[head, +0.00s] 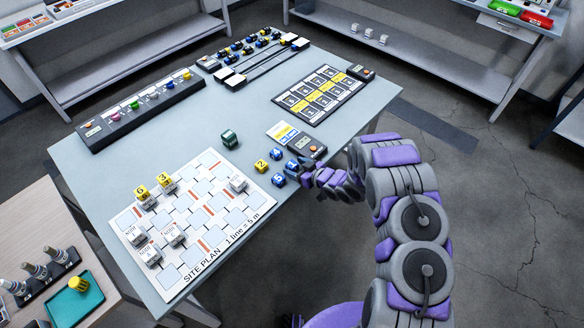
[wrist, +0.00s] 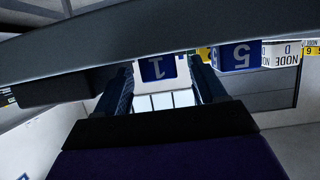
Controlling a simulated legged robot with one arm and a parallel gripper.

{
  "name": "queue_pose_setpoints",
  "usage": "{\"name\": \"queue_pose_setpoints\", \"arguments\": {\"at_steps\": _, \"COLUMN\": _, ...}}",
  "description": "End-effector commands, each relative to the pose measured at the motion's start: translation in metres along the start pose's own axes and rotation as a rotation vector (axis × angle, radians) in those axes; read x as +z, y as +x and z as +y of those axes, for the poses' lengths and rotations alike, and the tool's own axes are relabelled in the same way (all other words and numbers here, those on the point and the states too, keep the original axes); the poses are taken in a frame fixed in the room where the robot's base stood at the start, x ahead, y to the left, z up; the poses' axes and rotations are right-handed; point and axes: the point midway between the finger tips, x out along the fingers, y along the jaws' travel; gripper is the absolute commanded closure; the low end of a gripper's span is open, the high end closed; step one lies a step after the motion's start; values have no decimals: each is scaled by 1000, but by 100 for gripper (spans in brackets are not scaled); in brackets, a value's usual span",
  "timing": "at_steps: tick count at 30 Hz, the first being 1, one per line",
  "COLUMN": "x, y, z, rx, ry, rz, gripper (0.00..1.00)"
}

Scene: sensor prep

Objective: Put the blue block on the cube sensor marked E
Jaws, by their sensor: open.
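In the wrist view, which is upside down, a blue block marked 1 (wrist: 158,68) shows between the open fingers (wrist: 165,85); contact cannot be told. A blue block marked 5 (wrist: 238,57) is to its right, and a cube marked NODE D (wrist: 282,53) beyond. Cube sensors stand on the site plan, one alone at its right (head: 238,184). I cannot read an E on any.
The site plan (head: 255,212) also holds cubes with yellow blocks 6 (head: 141,191) and 3 (head: 163,178) on top. A yellow block 2 (head: 261,166), a green block (head: 229,138) and a meter (head: 307,146) are near the blue blocks.

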Motion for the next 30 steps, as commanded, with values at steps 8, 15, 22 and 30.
{"name": "queue_pose_setpoints", "arguments": {"at_steps": 8, "x": -2, "y": 11, "z": 1, "rx": 2, "ry": -1, "rz": 2, "gripper": 30}}
{"name": "queue_pose_setpoints", "arguments": {"at_steps": 15, "x": -1, "y": 11, "z": 1, "rx": 2, "ry": -1, "rz": 1, "gripper": 49}}
{"name": "queue_pose_setpoints", "arguments": {"at_steps": 22, "x": -1, "y": 11, "z": 1, "rx": 2, "ry": -1, "rz": 1, "gripper": 71}}
{"name": "queue_pose_setpoints", "arguments": {"at_steps": 30, "x": -1, "y": 11, "z": 1, "rx": 1, "ry": -1, "rz": 1, "gripper": 90}}
